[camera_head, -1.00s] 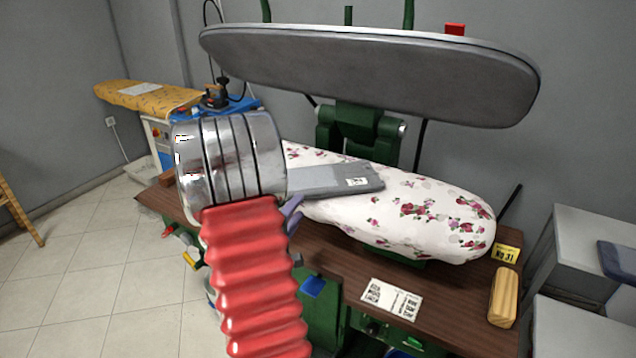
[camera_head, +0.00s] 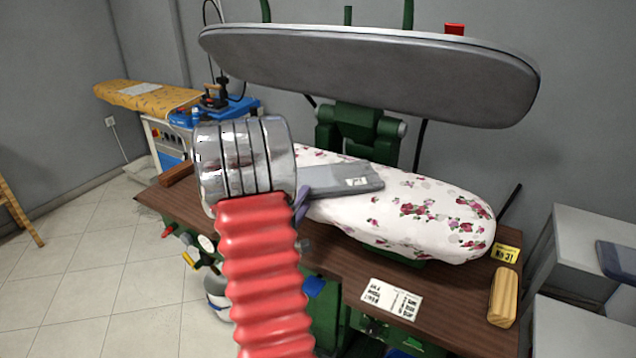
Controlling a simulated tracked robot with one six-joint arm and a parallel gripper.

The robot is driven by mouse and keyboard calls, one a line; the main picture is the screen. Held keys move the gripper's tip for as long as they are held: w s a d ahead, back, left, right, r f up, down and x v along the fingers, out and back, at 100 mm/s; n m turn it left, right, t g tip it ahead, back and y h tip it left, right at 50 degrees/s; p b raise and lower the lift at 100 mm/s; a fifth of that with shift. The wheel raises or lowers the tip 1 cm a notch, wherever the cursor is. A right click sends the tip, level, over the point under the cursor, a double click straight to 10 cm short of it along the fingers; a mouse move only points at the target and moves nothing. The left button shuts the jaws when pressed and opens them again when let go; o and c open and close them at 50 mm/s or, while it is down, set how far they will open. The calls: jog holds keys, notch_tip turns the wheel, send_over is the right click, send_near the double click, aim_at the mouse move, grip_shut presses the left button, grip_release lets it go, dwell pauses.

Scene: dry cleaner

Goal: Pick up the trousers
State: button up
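A folded grey garment, which looks like the trousers (camera_head: 345,181), lies flat on the floral padded board of the press (camera_head: 440,215). A small white label shows on it near its right end. My arm's red ribbed sleeve and shiny metal wrist are in front of its left end and hide that part. A small purple-grey piece, perhaps part of my gripper (camera_head: 301,206), shows at the wrist's right edge. The fingertips are hidden behind the wrist, so I cannot tell whether they are open or touch the garment.
The raised grey press head (camera_head: 370,75) hangs above the board. A paper card (camera_head: 391,299), a wooden block (camera_head: 503,297) and a yellow number tag (camera_head: 505,253) are on the brown table. A yellow ironing board (camera_head: 150,95) stands at the back left.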

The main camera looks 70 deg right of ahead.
jog(key=shift+c, duration=0.2)
grip_shut()
dwell(0.3)
